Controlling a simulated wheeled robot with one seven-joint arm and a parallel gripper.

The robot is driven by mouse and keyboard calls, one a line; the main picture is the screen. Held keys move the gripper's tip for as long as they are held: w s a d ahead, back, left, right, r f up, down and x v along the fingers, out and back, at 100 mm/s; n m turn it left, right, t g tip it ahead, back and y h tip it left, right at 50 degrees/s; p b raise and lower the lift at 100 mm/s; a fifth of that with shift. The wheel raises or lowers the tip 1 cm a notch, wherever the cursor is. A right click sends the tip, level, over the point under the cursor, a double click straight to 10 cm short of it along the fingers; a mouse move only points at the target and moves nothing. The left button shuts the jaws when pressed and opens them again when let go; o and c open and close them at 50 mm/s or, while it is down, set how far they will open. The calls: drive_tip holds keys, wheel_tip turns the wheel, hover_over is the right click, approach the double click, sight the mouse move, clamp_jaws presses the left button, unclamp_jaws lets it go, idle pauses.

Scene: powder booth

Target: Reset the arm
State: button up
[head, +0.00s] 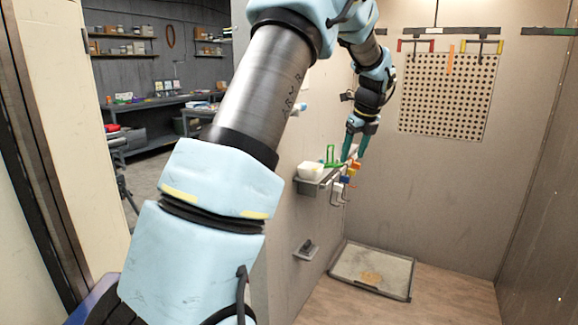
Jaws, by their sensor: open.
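My arm is light blue and silver and crosses the middle of the head view, bent at the top, with its end hanging down. My gripper (356,146) has teal fingers that point downward, and they are apart. I see nothing between them. The gripper is near the small wall shelf (308,187) and its items, in front of or above them; I cannot tell the exact gap. My arm hides part of the left wall and the room behind it.
A white bowl (311,171), a green frame (331,156) and several coloured hanging pieces (352,168) are by the shelf. A perforated panel (447,95) hangs on the back wall. A grey-rimmed tray (345,287) lies on the floor. The floor at right is clear.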

drive_tip(key=s+a+f+n, duration=0.3)
drive_tip(key=s+a+n, duration=0.5)
drive_tip(key=s+n, duration=0.1)
drive_tip(key=s+a+f+n+g+h, duration=0.1)
drive_tip(key=s+a+f+n, duration=0.2)
drive_tip(key=s+a+n, duration=0.5)
drive_tip(key=s+a+f+n+g, duration=0.1)
drive_tip(key=s+a+f+n, duration=0.2)
drive_tip(key=s+a+n, duration=0.6)
drive_tip(key=s+n, duration=0.1)
drive_tip(key=n, duration=0.2)
drive_tip(key=shift+f, duration=0.4)
drive_tip(key=shift+a, duration=0.1)
